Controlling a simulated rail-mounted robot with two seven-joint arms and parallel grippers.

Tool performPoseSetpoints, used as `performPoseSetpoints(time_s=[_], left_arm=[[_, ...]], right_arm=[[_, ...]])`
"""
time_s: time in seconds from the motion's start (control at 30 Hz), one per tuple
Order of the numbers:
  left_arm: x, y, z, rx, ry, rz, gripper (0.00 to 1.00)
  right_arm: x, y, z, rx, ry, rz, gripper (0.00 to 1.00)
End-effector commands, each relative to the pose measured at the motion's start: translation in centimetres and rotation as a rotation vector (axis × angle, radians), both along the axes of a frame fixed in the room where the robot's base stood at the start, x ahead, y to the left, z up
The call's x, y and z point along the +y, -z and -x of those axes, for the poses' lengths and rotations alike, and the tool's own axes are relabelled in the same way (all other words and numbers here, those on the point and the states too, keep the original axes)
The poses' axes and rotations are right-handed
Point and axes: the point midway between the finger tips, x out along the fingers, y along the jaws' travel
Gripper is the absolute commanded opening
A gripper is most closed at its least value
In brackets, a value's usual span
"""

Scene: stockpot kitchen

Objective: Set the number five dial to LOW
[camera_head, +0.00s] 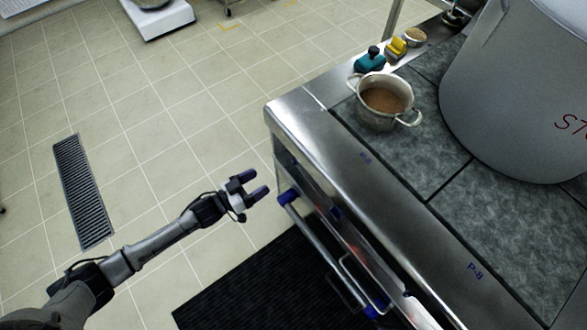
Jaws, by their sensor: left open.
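The stove (330,135) stands at the right with its steel front edge running diagonally. Its front face is seen at a steep angle. A small dark blue part (335,213) shows on that face; I cannot tell whether it is a dial. No number five or LOW mark can be read, so I cannot pick out the number five dial or its setting. My left gripper (254,184) is open and empty, with dark blue fingers, just left of the stove's front corner and apart from it. My right gripper is not in view.
A bar handle (318,240) with blue ends runs along the stove front. A small pot with brown contents (383,100) and a huge grey stockpot (525,90) stand on top. A black mat (250,285) lies below. The tiled floor at left is open, with a drain grate (82,190).

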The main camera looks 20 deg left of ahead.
Motion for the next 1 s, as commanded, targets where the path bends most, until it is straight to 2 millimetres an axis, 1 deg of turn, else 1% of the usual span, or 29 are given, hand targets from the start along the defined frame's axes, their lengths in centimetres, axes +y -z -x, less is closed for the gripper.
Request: performPoseSetpoints(time_s=[0.03,0.13,0.23,0.37,0.7,0.83,1.0], left_arm=[[0.3,0.6,-0.2,-0.009,0.011,0.005,0.68],[0.4,0.8,-0.5,-0.019,0.025,0.015,0.68],[-0.2,0.8,-1.3,-0.024,0.029,0.021,0.68],[-1.4,0.8,-3.0,-0.025,0.029,0.021,0.68],[-5.1,0.9,-8.0,-0.023,0.030,0.020,0.68],[-6.1,0.8,-9.5,-0.023,0.029,0.019,0.68],[-7.0,0.8,-10.8,-0.021,0.029,0.020,0.68]], right_arm=[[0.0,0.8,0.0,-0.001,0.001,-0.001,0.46],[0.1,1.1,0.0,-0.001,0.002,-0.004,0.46],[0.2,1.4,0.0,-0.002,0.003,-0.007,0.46],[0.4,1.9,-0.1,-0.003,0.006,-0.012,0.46],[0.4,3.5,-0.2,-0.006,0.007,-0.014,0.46],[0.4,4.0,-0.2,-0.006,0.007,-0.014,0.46],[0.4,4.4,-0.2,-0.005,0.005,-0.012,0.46]])
